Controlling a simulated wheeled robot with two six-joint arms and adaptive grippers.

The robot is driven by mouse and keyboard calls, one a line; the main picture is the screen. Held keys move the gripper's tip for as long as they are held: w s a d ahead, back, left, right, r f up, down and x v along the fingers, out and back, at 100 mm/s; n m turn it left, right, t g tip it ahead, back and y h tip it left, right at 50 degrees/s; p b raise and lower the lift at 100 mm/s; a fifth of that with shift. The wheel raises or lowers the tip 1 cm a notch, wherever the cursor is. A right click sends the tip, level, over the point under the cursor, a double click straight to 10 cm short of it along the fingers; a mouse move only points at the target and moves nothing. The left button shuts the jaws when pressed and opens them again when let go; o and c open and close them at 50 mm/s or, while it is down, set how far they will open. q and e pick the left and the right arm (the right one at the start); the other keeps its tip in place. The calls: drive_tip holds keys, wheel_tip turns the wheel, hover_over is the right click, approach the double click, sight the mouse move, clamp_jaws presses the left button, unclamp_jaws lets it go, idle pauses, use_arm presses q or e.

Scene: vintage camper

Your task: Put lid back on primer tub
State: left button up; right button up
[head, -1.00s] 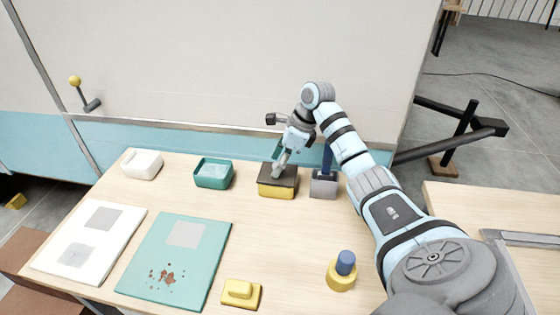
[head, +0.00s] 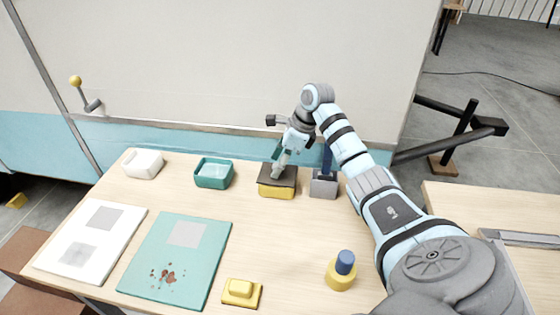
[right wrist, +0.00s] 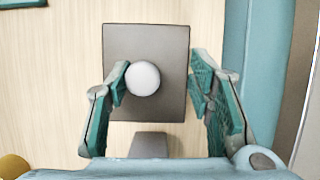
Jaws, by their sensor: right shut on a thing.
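A flat dark grey lid (head: 286,168) with a round white knob (right wrist: 143,78) lies level over a yellow box-shaped tub (head: 276,192) at the back middle of the table. From above, the lid hides the tub. I cannot tell whether it is fully seated. My right gripper (head: 280,170) is shut on the lid by its knob, with the fingers (right wrist: 158,82) on either side of it. A teal open tub (head: 213,186) with pale contents stands left of the lid. My left gripper is not in view.
A grey block with a blue upright (head: 323,184) stands close right of the yellow tub. A white container (head: 144,165), white board (head: 67,257), teal board (head: 150,240), yellow block (head: 241,293) and blue-topped yellow cylinder (head: 342,275) are around. The table's middle is clear.

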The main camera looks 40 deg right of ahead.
idle(0.6)
drive_tip(key=o, duration=1.2)
drive_tip(key=o, duration=0.5)
wheel_tip(320, 180, up, 7)
drive_tip(key=p, duration=0.6)
drive_tip(key=shift+p, duration=0.4)
drive_tip(key=shift+w+d, duration=0.1)
clamp_jaws()
